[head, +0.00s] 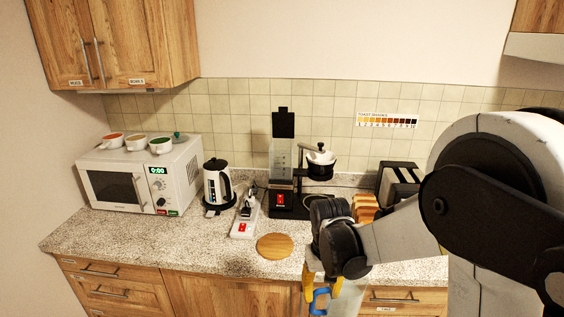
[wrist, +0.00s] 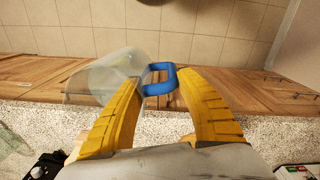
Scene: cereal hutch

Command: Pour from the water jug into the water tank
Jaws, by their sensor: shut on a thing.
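The clear water jug (wrist: 105,78) with its blue handle (wrist: 160,79) shows in the wrist view. My gripper (wrist: 163,88) has its yellow fingers on either side of the handle and is shut on it. In the head view my gripper (head: 321,284) hangs low in front of the counter's edge, with the blue handle (head: 321,300) between the fingers; the jug body is hard to make out there. The clear water tank (head: 281,163) stands upright on the coffee maker at the back of the counter, behind and left of my gripper. Its black lid (head: 284,124) stands raised above it.
A kettle (head: 217,185) and a microwave (head: 137,182) stand left of the coffee maker (head: 289,204). A power strip (head: 242,229) and a round wooden board (head: 274,246) lie in front. Bread slices (head: 364,208) and a toaster (head: 398,178) stand right. The counter's front left is clear.

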